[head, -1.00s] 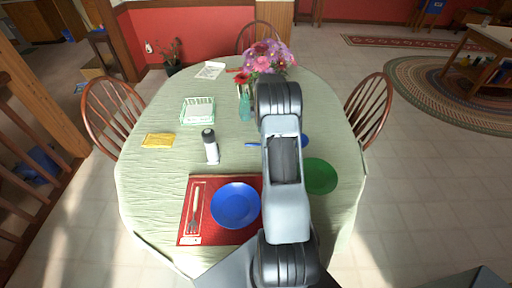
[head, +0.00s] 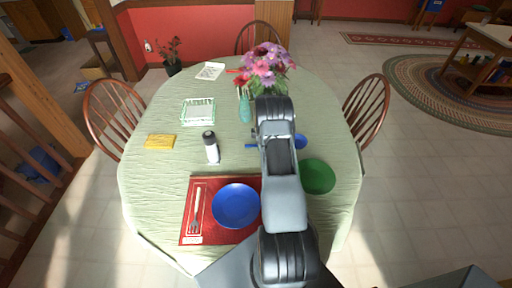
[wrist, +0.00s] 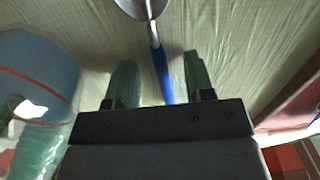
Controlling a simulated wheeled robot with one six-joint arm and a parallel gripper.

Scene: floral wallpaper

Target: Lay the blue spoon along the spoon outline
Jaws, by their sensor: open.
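The blue spoon shows in the wrist view as a blue handle (wrist: 163,77) with a pale grey bowl cut off by the top edge. It lies on the green cloth. My gripper (wrist: 158,65) is open, with its fingers on either side of the handle and nothing clasped; the height above the cloth is hard to tell. In the head view, a blue handle (head: 250,146) sticks out left of my arm, which hides my gripper. The red placemat (head: 190,230) lies at the near side of the table. My arm covers its right part, and I see no spoon outline.
On the placemat are a blue plate (head: 236,205) and a fork (head: 196,212). A green plate (head: 318,176) and a small blue object (head: 301,142) lie right of my arm. A bottle (head: 211,147), teal vase (head: 245,108), yellow cloth (head: 160,142) and rack (head: 198,111) stand around.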

